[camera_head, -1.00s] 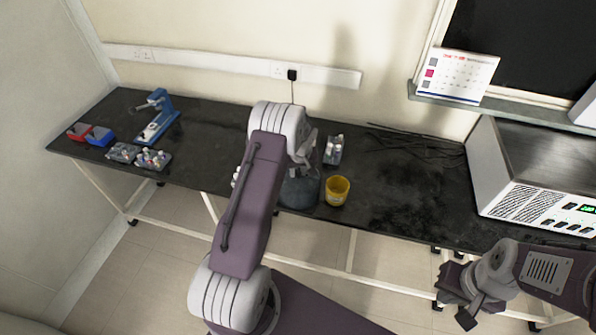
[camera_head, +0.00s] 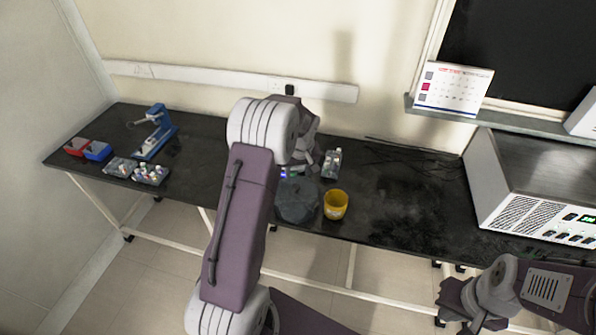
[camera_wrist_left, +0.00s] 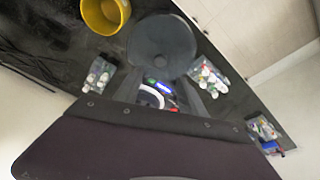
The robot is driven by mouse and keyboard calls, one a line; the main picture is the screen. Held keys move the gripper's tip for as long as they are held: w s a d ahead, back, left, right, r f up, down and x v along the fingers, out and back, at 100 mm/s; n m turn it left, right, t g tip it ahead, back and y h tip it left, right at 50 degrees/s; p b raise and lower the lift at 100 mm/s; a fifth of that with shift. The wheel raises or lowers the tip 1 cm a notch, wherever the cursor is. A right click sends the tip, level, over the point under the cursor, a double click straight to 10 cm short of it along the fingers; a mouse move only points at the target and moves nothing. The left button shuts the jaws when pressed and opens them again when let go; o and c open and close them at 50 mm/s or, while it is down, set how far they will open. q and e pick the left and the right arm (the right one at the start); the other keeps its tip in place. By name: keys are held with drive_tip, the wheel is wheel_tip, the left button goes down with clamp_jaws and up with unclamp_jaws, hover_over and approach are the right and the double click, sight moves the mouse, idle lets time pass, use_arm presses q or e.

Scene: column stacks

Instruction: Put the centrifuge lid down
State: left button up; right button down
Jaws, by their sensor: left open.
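The centrifuge lid, a dark round disc (camera_head: 297,201), shows near the front edge of the bench, left of the yellow cup. In the left wrist view the lid (camera_wrist_left: 161,47) is seen broad side on, beyond the fingertips. The centrifuge (camera_wrist_left: 156,92), with a lit blue display, shows between my left gripper's fingers; in the head view it is mostly hidden behind my arm. My left gripper (camera_wrist_left: 161,88) is open, over the centrifuge, with nothing between its fingers that I can see held. My right gripper (camera_head: 463,312) hangs in front of the bench at lower right, partly cut off.
A yellow cup (camera_head: 336,205) stands close right of the lid. A large oven-like machine (camera_head: 535,190) is at right.

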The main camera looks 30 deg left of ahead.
use_arm(q)
drive_tip(key=s+d+r+m+h, duration=0.1)
drive_tip(key=s+d+m, duration=0.3)
drive_tip(key=s, duration=0.7)
drive_tip(key=s+d+m+g+h, duration=0.1)
drive_tip(key=s+d+m, duration=0.2)
drive_tip(key=s+d, duration=0.6)
drive_tip(key=s, duration=0.3)
drive_tip(key=shift+d+r+m, duration=0.15)
drive_tip(key=shift+r+m, duration=0.25)
